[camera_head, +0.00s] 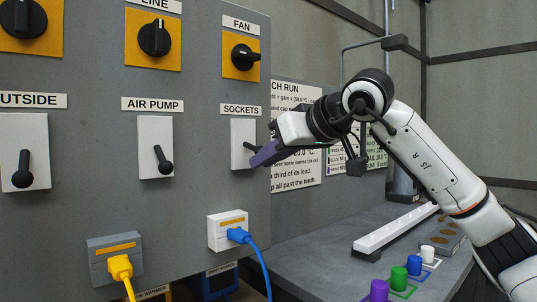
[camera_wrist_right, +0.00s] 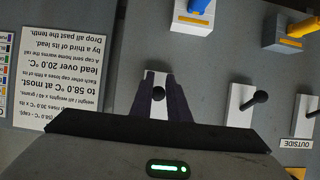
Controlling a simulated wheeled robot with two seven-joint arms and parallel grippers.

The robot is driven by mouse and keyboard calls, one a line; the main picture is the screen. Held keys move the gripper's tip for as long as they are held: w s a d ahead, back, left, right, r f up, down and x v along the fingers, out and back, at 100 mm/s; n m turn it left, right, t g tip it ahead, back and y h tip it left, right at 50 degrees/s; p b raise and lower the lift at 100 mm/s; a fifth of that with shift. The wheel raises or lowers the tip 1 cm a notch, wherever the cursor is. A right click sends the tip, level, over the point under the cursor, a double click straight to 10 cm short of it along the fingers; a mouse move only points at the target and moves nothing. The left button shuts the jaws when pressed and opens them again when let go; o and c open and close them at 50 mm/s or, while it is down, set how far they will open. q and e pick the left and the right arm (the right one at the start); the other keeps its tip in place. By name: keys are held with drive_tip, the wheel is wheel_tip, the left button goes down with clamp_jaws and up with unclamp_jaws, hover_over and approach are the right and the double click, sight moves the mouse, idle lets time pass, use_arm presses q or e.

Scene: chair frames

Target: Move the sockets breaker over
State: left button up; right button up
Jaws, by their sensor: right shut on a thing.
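The sockets breaker (camera_head: 243,134) is a white plate with a short dark lever, under the SOCKETS label on the grey panel. My right gripper (camera_head: 264,154) reaches it from the right, its purple fingers at the lever. In the right wrist view, which looks upside down, the fingers (camera_wrist_right: 159,93) stand either side of the lever's dark round knob (camera_wrist_right: 158,93) and are shut on it. The sockets plate (camera_wrist_right: 156,80) shows behind them. The fingers hide part of the lever in the head view. My left gripper is not in view.
The air pump breaker (camera_head: 155,147) and outside breaker (camera_head: 24,152) are to the left. The fan knob (camera_head: 244,58) is above. A white outlet box with a blue plug (camera_head: 238,235) is below. Coloured pegs (camera_head: 379,290) and a white bar (camera_head: 395,230) are on the bench.

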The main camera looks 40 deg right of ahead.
drive_tip(key=shift+r, duration=0.15)
clamp_jaws()
drive_tip(key=shift+w, duration=0.1)
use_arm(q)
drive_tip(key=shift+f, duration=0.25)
use_arm(e)
drive_tip(key=shift+w+f, duration=0.3)
drive_tip(key=shift+f, duration=0.45)
drive_tip(key=shift+o, duration=2.2)
unclamp_jaws()
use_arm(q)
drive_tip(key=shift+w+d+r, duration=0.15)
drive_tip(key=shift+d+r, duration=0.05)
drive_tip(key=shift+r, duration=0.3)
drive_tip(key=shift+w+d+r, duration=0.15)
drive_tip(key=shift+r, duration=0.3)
use_arm(e)
drive_tip(key=v, duration=1)
drive_tip(key=shift+s, duration=0.15)
